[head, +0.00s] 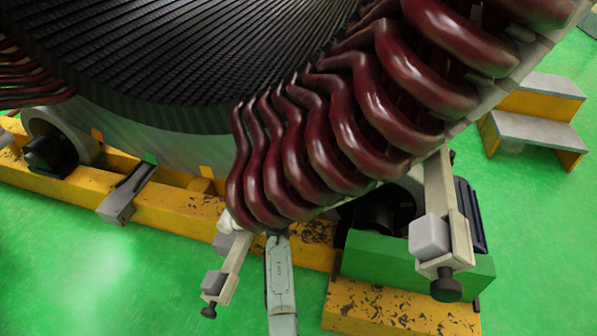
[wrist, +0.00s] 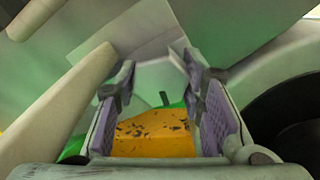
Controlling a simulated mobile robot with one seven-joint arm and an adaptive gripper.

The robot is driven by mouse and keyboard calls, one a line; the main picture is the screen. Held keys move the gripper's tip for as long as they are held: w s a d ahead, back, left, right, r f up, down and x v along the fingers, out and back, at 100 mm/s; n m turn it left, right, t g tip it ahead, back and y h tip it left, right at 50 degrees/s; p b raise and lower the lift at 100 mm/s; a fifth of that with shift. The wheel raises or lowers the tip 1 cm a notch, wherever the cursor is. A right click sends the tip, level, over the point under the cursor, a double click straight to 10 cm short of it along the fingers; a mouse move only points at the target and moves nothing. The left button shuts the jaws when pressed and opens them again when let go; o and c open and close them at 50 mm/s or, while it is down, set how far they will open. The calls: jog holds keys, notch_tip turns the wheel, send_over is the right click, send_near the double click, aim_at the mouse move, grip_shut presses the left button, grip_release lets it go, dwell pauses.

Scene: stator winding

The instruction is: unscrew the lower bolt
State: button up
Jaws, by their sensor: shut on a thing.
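My gripper (wrist: 158,75) shows in the wrist view, with purple-padded fingers set apart around a pale piece (wrist: 155,75) at their tips. Whether this piece is the bolt or its head I cannot tell. In the head view my grey arm comes up from the bottom, and its end is hidden under the dark red coils. Beside it hangs a pale clamp bar (head: 231,269) with a small black knob-headed bolt (head: 208,311) at its lower end. A second clamp bar (head: 437,190) at the right carries a larger black bolt (head: 447,286).
The dark red coils (head: 330,125) overhang my arm closely. A worn yellow beam (head: 185,210) and a green block (head: 390,268) with a black roller lie behind. Grey-topped steps (head: 540,115) stand at the right. The green floor is open at the lower left.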

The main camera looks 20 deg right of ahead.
jog(key=shift+r+n+p, duration=0.1)
jog(key=shift+n+p, duration=0.2)
jog(key=shift+n, duration=0.5)
jog(key=o, duration=1.2)
jog(key=shift+c, duration=0.2)
jog(key=v, duration=1.2)
